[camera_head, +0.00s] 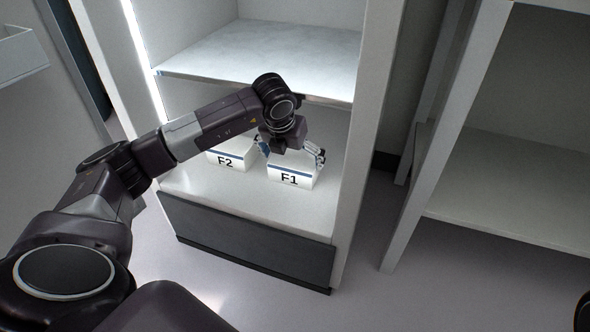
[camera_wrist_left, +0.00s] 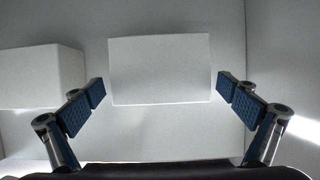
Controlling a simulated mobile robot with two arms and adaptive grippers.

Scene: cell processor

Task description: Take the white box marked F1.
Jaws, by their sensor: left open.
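The white box marked F1 (camera_head: 289,177) stands on the lower shelf of the cabinet, with a blue stripe above its label. In the left wrist view the white box in the middle (camera_wrist_left: 160,70) lies between the two fingers, with a gap on each side. My left gripper (camera_head: 292,153) is open, above and around the top of the F1 box, with one finger toward each side. It also shows in the left wrist view (camera_wrist_left: 160,95). My right gripper is not in view.
A white box marked F2 (camera_head: 227,160) stands close to the left of F1, partly hidden by my left arm. An upper shelf (camera_head: 265,62) hangs above. The cabinet's right wall (camera_head: 362,140) is near F1. Another shelf unit (camera_head: 510,190) stands at the right.

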